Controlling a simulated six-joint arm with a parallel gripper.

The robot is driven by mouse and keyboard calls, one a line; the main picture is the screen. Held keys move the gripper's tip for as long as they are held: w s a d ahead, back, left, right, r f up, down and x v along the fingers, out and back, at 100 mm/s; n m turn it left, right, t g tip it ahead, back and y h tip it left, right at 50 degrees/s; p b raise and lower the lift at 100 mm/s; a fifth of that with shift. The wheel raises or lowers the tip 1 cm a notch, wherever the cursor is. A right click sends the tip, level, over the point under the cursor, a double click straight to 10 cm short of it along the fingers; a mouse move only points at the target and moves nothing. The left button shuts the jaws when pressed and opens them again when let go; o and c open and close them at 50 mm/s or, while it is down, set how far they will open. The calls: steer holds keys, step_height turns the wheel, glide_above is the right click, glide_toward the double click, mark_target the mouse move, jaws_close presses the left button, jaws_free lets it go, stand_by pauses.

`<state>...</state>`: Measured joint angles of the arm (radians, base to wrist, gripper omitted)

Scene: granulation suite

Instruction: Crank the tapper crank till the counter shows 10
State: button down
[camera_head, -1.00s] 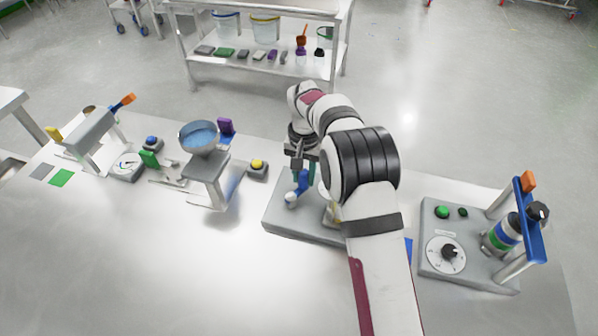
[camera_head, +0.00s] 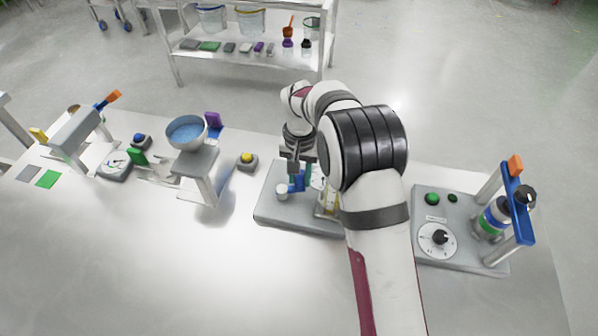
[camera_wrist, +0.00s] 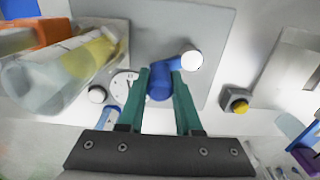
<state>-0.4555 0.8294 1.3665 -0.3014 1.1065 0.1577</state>
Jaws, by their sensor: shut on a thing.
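The tapper stands on a grey base plate (camera_head: 275,212), and its blue crank (camera_head: 298,183) has a white knob (camera_head: 282,191). In the wrist view the blue crank (camera_wrist: 160,84) sits between the teal fingers of my gripper (camera_wrist: 160,76), which is shut on it. The white knob (camera_wrist: 191,60) sticks out to the right of the fingers. My gripper (camera_head: 297,172) points down over the crank in the head view. A white dial face (camera_wrist: 124,84) shows left of the fingers, partly hidden; I cannot read a count.
A clear vessel with yellow contents (camera_wrist: 65,70) stands close left in the wrist view. A yellow button box (camera_head: 247,161) and a blue-filled bowl (camera_head: 187,131) stand left of the tapper. A grey console with a dial (camera_head: 438,238) stands right. The front table is clear.

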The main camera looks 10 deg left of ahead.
mark_target(295, 206)
steer(key=shift+s+d, duration=0.15)
steer(key=shift+s, duration=0.75)
steer(key=shift+s+a, duration=0.15)
steer(key=shift+s, duration=0.4)
steer(key=shift+s+a, duration=0.15)
steer(key=shift+s, duration=0.35)
steer(key=c, duration=0.6)
jaws_free()
step_height(295, 206, up, 7)
